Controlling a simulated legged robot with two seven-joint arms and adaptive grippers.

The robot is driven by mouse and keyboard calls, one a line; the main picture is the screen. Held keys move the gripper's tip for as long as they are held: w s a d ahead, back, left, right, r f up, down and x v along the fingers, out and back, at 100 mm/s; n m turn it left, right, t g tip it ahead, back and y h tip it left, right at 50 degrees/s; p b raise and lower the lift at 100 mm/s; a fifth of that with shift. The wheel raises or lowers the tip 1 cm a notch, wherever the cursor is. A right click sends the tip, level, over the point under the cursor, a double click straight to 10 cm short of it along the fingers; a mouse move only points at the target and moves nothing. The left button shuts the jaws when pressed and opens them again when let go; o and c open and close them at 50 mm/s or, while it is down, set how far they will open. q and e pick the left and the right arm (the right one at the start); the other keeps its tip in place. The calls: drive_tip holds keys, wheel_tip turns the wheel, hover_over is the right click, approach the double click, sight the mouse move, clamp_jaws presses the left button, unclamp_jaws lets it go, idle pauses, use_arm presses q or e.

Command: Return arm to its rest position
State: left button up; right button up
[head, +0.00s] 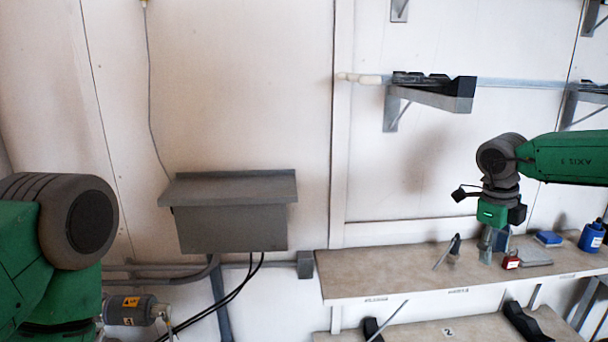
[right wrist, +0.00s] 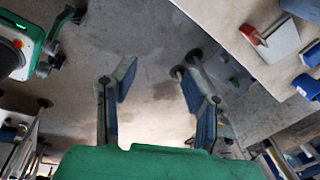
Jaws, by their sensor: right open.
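My right arm (head: 565,158) comes in from the right in the head view, and its wrist hangs down over the upper shelf. My right gripper (head: 494,245) points downward near the shelf's back part. In the right wrist view its two blue-padded fingers (right wrist: 160,88) stand wide apart with nothing between them. Only floor shows between the fingers there. My left arm (head: 60,225) shows at the lower left of the head view as a green link and a dark round joint. Its gripper is out of view.
A grey wall box (head: 230,228) is left of centre. A bracket (head: 430,97) juts from the wall above.

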drive_tip(key=s+a+f+n+t+h, duration=0.25)
drive_tip(key=s+a+f+n, duration=0.2)
drive_tip(key=f+n, duration=0.55)
drive_tip(key=s+a+f+n+t+h, duration=0.1)
drive_tip(key=s+a+f+n+t, duration=0.5)
drive_tip(key=f, duration=0.6)
drive_tip(key=s+f+n+g+y, duration=0.2)
drive_tip(key=s+n, duration=0.5)
drive_tip(key=s, duration=0.7)
drive_tip(key=s+a+f+n+g+y, duration=0.1)
drive_tip(key=s+f+n+g+y, duration=0.2)
drive_tip(key=s, duration=1.2)
wheel_tip(320, 180, down, 2)
drive_tip(key=n+g, duration=0.3)
drive_tip(key=n, duration=0.2)
drive_tip(key=shift+s, duration=0.2)
drive_tip(key=shift+a+y, duration=0.1)
drive_tip(key=shift+y, duration=0.15)
drive_tip(key=shift+c, duration=0.9)
drive_tip(key=shift+s, duration=0.1)
